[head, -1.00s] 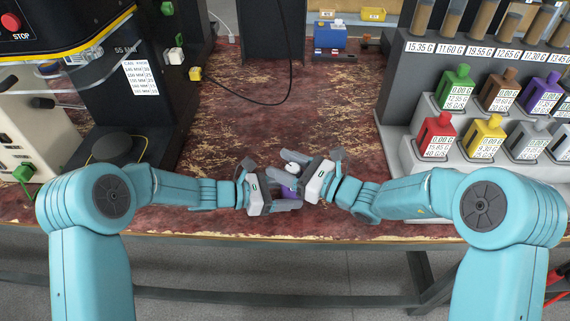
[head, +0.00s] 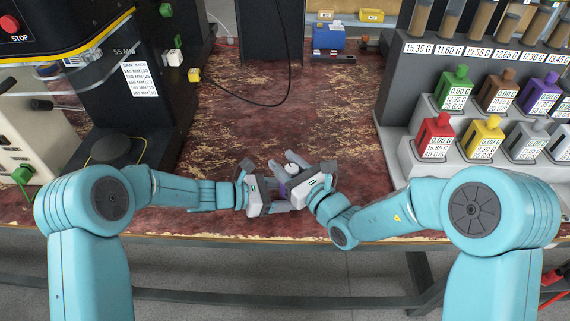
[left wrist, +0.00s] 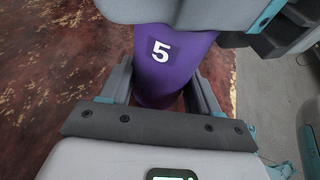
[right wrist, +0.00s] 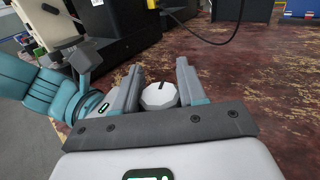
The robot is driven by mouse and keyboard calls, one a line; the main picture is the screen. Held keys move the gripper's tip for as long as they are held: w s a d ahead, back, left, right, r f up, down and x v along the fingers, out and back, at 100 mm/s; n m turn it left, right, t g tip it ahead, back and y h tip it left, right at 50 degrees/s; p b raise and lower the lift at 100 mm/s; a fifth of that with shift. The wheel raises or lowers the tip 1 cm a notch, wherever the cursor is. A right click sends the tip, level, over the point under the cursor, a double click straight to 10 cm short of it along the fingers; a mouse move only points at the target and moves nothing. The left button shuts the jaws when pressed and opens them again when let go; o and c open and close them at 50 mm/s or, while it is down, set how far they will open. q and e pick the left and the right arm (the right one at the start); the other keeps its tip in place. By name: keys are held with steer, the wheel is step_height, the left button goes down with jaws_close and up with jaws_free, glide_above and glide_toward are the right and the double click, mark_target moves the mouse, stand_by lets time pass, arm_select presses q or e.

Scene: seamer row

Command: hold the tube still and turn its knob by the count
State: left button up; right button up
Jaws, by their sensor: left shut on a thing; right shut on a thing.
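The tube is purple (left wrist: 172,60) with a white label reading 5, seen in the left wrist view. My left gripper (left wrist: 160,95) is shut on the tube's body, one finger on each side. It also shows in the head view (head: 277,200). The white faceted knob (right wrist: 159,96) with a dark mark sits between the fingers of my right gripper (right wrist: 160,88), which is shut on it. The grippers hide most of the tube there.
The worn red table (head: 290,120) is clear behind my grippers. A rack of coloured, labelled bottles (head: 484,135) stands on the right. A black machine (head: 135,95) stands on the left. A black cable (head: 262,102) lies at the back, and a blue box (head: 329,37) stands there.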

steer(key=shift+d+m+t+h, duration=0.1)
steer(key=shift+m+t+h, duration=0.6)
steer(key=shift+h, duration=0.2)
steer(key=shift+w+d+h, duration=0.1)
steer(key=shift+h, duration=0.2)
steer(key=o, duration=1)
steer(key=v, duration=1.2)
steer(key=shift+f, duration=0.15)
